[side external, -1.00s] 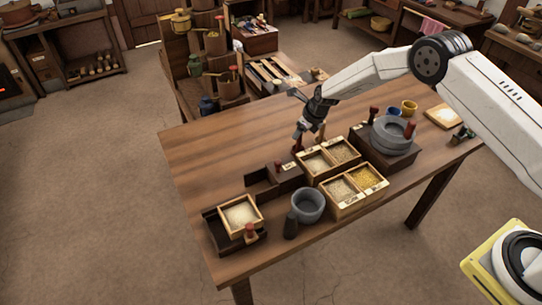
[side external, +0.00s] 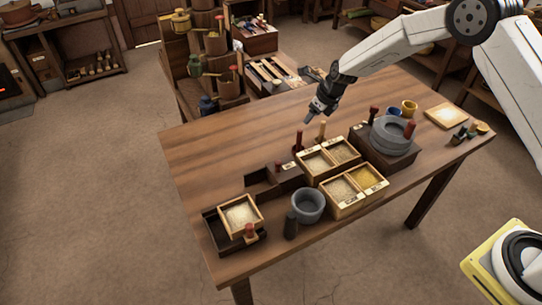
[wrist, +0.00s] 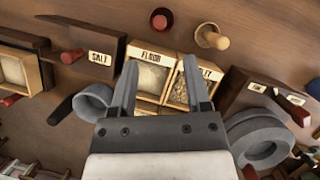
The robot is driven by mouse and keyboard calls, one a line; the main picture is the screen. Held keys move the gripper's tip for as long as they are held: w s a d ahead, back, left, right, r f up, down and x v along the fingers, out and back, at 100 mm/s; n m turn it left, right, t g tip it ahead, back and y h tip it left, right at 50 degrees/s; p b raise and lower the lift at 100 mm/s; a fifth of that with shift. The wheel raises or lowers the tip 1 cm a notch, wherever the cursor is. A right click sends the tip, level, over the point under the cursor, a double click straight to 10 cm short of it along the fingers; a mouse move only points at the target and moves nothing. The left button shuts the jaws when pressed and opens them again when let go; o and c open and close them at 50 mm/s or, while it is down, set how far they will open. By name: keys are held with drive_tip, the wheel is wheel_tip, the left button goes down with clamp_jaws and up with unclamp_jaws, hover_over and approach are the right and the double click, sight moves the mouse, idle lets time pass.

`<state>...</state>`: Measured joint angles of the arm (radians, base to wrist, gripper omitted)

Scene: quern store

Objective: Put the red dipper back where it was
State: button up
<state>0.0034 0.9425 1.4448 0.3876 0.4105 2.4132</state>
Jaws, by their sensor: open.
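A red-handled dipper (side external: 298,141) stands upright on the table behind the flour bin; its red top also shows in the wrist view (wrist: 160,20). A pale wooden-handled one (side external: 321,132) stands close to its right, with a round base (wrist: 212,38). My gripper (side external: 312,115) is in the air above and behind them, clear of both. In the wrist view my gripper (wrist: 160,75) has its jaws apart with nothing between them. Another red handle (wrist: 70,56) sticks out by the dark block marked SALT (wrist: 88,45). What the handles' lower ends look like is unclear.
Wooden bins (side external: 344,191) of grain and meal stand mid-table, with a grey bowl (side external: 308,205) and a dark pestle (side external: 290,226) to the left. A stone quern (side external: 392,137) with red handles is at right. The table's back left (side external: 230,140) is clear.

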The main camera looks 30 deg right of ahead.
drive_tip(key=shift+r, duration=0.1)
idle(0.5)
drive_tip(key=s+r+n, duration=0.3)
drive_tip(key=s+n, duration=0.7)
drive_tip(key=s+d+r+n+g+h, duration=0.1)
drive_tip(key=s+r+n, duration=0.2)
drive_tip(key=s+n, duration=0.7)
drive_tip(key=s+d+r+n, duration=0.1)
drive_tip(key=s+r+n, duration=0.3)
drive_tip(key=s+n, duration=0.7)
drive_tip(key=shift+d+g+h, duration=0.25)
drive_tip(key=shift+g+h, duration=0.05)
drive_tip(key=shift+h, duration=0.1)
